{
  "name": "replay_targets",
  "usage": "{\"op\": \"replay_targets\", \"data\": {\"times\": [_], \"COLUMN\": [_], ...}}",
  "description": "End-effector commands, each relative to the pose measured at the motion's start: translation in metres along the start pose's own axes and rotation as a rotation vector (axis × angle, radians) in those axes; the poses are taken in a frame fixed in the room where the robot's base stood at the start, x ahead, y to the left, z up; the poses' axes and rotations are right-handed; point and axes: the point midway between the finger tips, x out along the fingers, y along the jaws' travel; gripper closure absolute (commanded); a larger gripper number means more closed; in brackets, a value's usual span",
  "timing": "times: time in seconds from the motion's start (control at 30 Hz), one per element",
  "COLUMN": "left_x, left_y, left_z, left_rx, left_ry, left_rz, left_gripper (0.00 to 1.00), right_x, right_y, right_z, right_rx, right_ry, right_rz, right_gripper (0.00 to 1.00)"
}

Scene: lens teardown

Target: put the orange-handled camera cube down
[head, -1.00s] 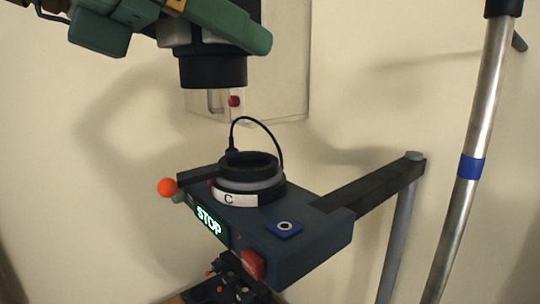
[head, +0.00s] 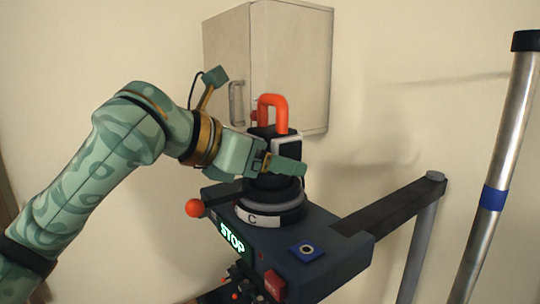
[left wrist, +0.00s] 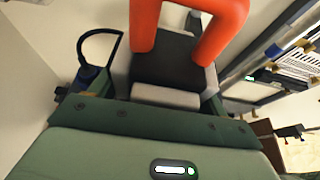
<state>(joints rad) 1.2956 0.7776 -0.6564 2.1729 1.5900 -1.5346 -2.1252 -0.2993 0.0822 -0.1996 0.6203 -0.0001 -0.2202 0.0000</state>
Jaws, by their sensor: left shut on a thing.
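The camera cube (head: 285,146), black and pale grey with an orange loop handle (head: 272,103), stands upright at the ring mount labelled C (head: 262,218). Its dark lower end is directly over the ring and appears to meet it; the fingers partly hide the join, so I cannot tell if it is fully seated. My left gripper (head: 272,166) comes in from the left and is shut on the cube below the handle. In the left wrist view the orange handle (left wrist: 225,30) rises above the cube's dark top (left wrist: 168,62). My right gripper is not in view.
A dark bar (head: 385,207) runs right to a grey post. A wall cabinet (head: 300,60) hangs behind.

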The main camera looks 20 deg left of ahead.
Motion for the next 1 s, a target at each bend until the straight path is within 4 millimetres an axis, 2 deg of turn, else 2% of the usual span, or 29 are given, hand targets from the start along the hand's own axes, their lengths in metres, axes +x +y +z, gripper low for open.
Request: {"op": "replay_targets", "data": {"times": [0.57,0.6,0.63,0.67,1.0], "left_x": [0.0034,0.0037,0.0037,0.0037,0.0016], "left_y": [0.0002,0.0000,0.0000,0.0000,-0.0003], "left_z": [-0.0098,-0.0101,-0.0100,-0.0099,-0.0041], "left_rx": [0.001,0.001,0.001,0.001,0.000], "left_ry": [-0.003,-0.001,-0.001,0.000,-0.002], "left_rz": [0.002,0.001,0.001,0.001,0.000], "left_gripper": [0.65,0.13,0.04,0.02,0.02], "right_x": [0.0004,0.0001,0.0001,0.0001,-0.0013], "right_y": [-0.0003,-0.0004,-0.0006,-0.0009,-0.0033], "right_z": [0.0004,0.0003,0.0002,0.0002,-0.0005], "right_rx": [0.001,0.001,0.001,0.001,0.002], "right_ry": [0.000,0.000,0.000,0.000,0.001], "right_rz": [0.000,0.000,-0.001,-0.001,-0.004], "right_gripper": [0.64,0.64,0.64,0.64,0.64]}}
